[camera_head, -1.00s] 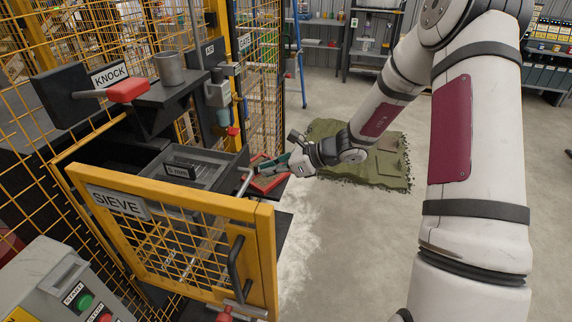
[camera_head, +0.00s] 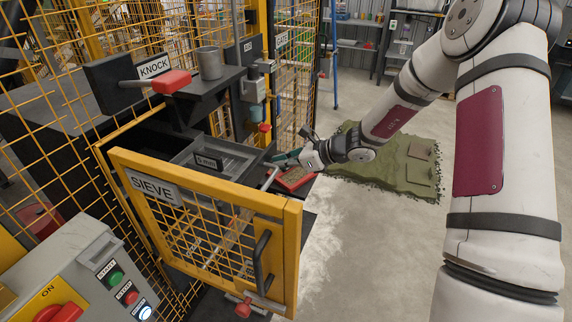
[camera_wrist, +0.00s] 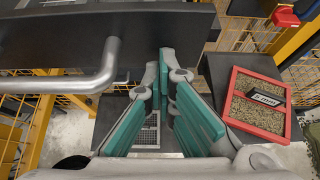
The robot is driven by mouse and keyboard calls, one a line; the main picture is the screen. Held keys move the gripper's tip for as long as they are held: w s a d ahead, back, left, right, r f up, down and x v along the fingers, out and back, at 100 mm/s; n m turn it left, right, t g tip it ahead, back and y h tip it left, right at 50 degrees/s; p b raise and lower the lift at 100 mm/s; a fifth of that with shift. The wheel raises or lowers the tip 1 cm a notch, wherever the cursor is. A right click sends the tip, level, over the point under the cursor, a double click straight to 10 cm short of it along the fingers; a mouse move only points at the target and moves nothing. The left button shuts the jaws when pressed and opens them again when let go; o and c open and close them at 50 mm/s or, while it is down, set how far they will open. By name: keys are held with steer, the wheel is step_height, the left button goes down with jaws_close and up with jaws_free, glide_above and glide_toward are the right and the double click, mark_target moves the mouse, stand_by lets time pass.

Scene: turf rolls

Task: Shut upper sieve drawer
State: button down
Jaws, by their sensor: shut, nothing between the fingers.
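The upper sieve drawer is a grey metal tray (camera_head: 232,160) with a small label on it, standing out of the dark cabinet behind the yellow mesh door marked SIEVE (camera_head: 155,187). Its pale bar handle (camera_head: 268,178) is on the front; in the wrist view the handle (camera_wrist: 60,83) crosses the left side below a dark front panel (camera_wrist: 95,35). My gripper (camera_head: 283,158) is at the drawer's front right, beside the handle. In the wrist view my gripper (camera_wrist: 167,62) has its teal fingers closed and empty, tips close to the panel; I cannot tell whether they touch.
A red-framed tray of grains (camera_wrist: 258,103) sits right of the fingers on a dark surface. The yellow door (camera_head: 292,250) stands open in front. A shelf with a metal cup (camera_head: 210,63) and red KNOCK handle (camera_head: 172,81) is above.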

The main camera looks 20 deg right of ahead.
mark_target(199, 140)
steer(key=w+a+b, duration=0.3)
steer(key=w+a, duration=0.3)
steer(key=a, duration=0.1)
steer(key=w+a+b, duration=0.3)
steer(key=w+a, duration=0.3)
steer(key=a, duration=0.2)
steer(key=w+a+b, duration=0.3)
steer(key=w+a, duration=0.3)
steer(key=a, duration=0.2)
steer(key=shift+w+a, duration=0.1)
steer(key=shift+a, duration=0.05)
steer(key=shift+w+a, duration=0.3)
steer(key=shift+a, duration=0.15)
steer(key=shift+a+r, duration=0.1)
steer(key=shift+r, duration=0.1)
